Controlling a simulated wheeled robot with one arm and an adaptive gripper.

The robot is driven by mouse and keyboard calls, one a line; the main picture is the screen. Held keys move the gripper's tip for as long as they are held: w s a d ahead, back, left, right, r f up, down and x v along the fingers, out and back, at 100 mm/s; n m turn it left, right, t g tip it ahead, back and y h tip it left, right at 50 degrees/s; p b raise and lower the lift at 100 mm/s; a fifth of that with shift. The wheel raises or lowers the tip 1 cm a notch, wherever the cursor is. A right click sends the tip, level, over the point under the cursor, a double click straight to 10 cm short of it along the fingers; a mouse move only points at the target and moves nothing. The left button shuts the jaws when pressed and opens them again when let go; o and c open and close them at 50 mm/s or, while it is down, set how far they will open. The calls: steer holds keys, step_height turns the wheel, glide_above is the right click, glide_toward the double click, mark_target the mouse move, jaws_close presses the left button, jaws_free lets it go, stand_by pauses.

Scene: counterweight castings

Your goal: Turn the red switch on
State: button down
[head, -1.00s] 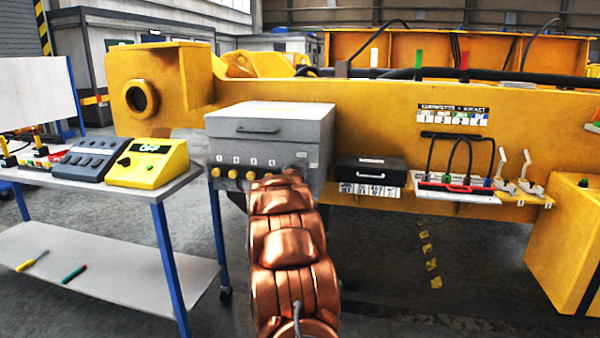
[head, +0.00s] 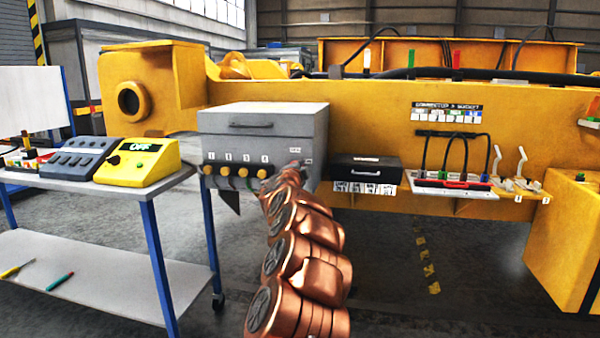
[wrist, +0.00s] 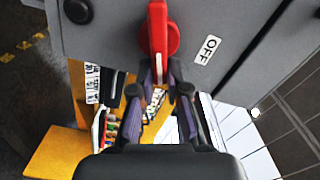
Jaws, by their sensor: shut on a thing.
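The red switch (wrist: 160,38) is a rotary handle on the face of the grey box (head: 262,117). In the wrist view its handle lies nearly along the picture's vertical, with an "OFF" label (wrist: 206,50) to its right. My gripper (wrist: 164,76) is shut on the handle's lower end, one finger on each side. In the head view my gripper (head: 291,172) is small, at the lower right of the box front, and my copper arm hides most of the switch there.
Several yellow knobs (head: 243,171) sit left of my gripper on the box. A black case (head: 366,172) stands close on the right. A table (head: 150,190) with a yellow "OFF" display unit (head: 138,163) is at the left. The floor below is open.

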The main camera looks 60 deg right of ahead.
steer(key=shift+w+a+f+m+b, duration=0.15)
steer(key=shift+f+m+b, duration=0.3)
steer(key=shift+m, duration=0.45)
steer(key=shift+w+a+f+m+b, duration=0.1)
steer(key=shift+w+f+m+b, duration=0.15)
steer(key=shift+m+b, duration=0.5)
steer(key=shift+m, duration=0.35)
steer(key=c, duration=1.2)
jaws_free()
steer(key=shift+o, duration=0.2)
steer(key=shift+s+d+r, duration=0.15)
steer(key=shift+s+d, duration=0.1)
